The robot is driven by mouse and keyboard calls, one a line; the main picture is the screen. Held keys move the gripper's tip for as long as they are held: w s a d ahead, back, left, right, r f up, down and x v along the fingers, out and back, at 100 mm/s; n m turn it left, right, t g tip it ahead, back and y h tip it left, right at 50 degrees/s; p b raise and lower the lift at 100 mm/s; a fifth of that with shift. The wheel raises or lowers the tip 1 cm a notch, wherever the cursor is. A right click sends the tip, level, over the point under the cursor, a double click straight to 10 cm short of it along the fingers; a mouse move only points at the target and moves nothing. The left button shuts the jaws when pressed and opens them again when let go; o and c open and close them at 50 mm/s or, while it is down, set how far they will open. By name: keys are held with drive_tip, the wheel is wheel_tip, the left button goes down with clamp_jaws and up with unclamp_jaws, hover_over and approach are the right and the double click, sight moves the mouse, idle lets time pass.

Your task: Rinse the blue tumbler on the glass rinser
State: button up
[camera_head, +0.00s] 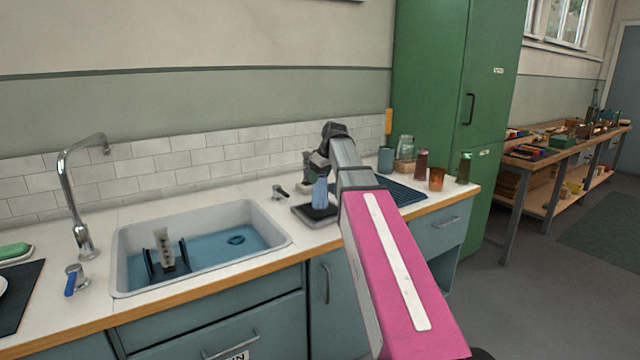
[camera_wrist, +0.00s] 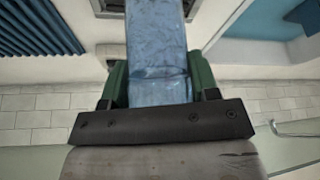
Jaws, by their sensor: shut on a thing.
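The blue tumbler (camera_head: 320,194) is in my gripper (camera_head: 314,170) and hangs below it, over the glass rinser (camera_head: 301,214). The rinser is a dark square tray with a pale rim on the counter, right of the sink. Whether the tumbler touches the rinser, and which way its mouth faces, I cannot tell. In the wrist view the translucent tumbler (camera_wrist: 157,40) sits between the green fingers of my gripper (camera_wrist: 160,85), which are shut on it. A pale-framed dark piece of the rinser (camera_wrist: 108,6) shows beyond it; the tumbler hides part of it.
The sink (camera_head: 205,222) with a dark rack and blue basin lies left. A small tap (camera_head: 281,192) stands just behind the rinser. A ribbed blue mat (camera_head: 405,193) lies right, with several glasses behind and beside it, including an amber one (camera_head: 436,178).

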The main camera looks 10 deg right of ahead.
drive_tip(key=shift+f, duration=0.4)
idle(1.4)
drive_tip(key=shift+r, duration=3.55)
drive_tip(key=shift+s, duration=0.1)
